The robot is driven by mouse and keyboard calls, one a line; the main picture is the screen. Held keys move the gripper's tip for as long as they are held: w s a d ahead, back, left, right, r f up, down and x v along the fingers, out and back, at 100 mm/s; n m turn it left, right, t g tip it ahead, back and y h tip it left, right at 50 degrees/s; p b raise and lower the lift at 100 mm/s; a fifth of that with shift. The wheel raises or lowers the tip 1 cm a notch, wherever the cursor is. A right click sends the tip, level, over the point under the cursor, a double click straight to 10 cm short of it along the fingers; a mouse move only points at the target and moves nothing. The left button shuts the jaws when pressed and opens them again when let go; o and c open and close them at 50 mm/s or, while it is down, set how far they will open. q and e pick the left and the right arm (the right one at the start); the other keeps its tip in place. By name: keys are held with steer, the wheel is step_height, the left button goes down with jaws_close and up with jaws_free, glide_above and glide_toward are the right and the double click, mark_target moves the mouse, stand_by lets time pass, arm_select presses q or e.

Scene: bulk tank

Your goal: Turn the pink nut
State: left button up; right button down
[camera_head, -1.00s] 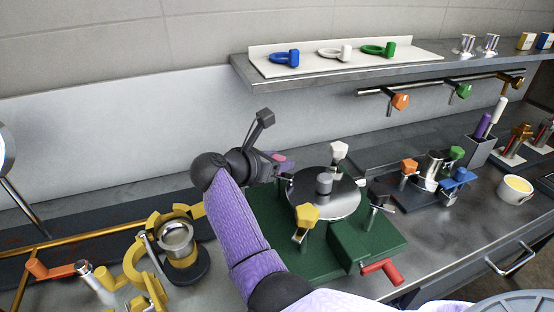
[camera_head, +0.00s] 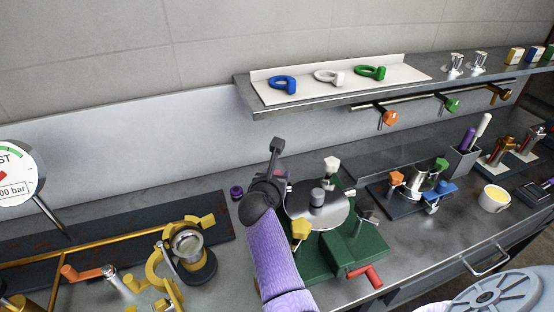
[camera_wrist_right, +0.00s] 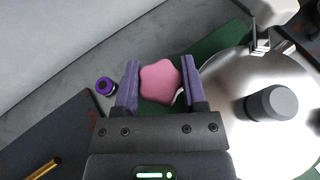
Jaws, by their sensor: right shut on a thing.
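The pink nut (camera_wrist_right: 160,82) is a lobed knob that sits between the two purple fingers of my right gripper (camera_wrist_right: 159,88) in the right wrist view. The gripper is shut on it. In the head view my right gripper (camera_head: 275,178) is at the back left of the round metal lid (camera_head: 325,212), and my dark wrist hides nearly all of the nut. The lid is on a green base (camera_head: 340,255), with a yellow nut (camera_head: 300,229) at its front left and a white nut (camera_head: 332,164) at its back. My left gripper is not in view.
A small purple ring (camera_head: 237,192) lies left of my wrist. Yellow clamp parts and a metal cup (camera_head: 188,243) stand at the front left. A red handle (camera_head: 365,274) sticks out in front of the base. A shelf (camera_head: 350,88) with coloured rings hangs behind.

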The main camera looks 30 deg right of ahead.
steer(key=n+t+y+p, duration=0.1)
steer(key=n+y+p, duration=0.1)
steer(key=p, duration=0.1)
steer(key=n+t+y+p, duration=0.1)
steer(key=p, duration=0.2)
steer(key=n+t+y+p, duration=0.1)
steer(key=n+y+p, duration=0.1)
steer(key=p, duration=0.1)
steer(key=shift+d+r+n+y, duration=0.1)
steer(key=shift+r+n+y, duration=0.2)
steer(key=shift+r, duration=0.05)
steer(key=shift+f+n+y+p, duration=0.1)
steer(key=shift+n+y+p, duration=0.3)
steer(key=shift+y, duration=0.1)
steer(key=shift+f+n+t+y+p, duration=0.15)
steer(key=shift+n+t+y+p, duration=0.2)
steer(key=shift+n+y, duration=0.5)
steer(key=shift+f+n+y, duration=0.1)
steer(key=shift+n+y, duration=0.95)
steer(key=shift+y, duration=0.3)
steer(key=shift+n+y, duration=0.3)
steer(key=shift+y, duration=0.3)
steer(key=shift+c, duration=0.7)
jaws_free()
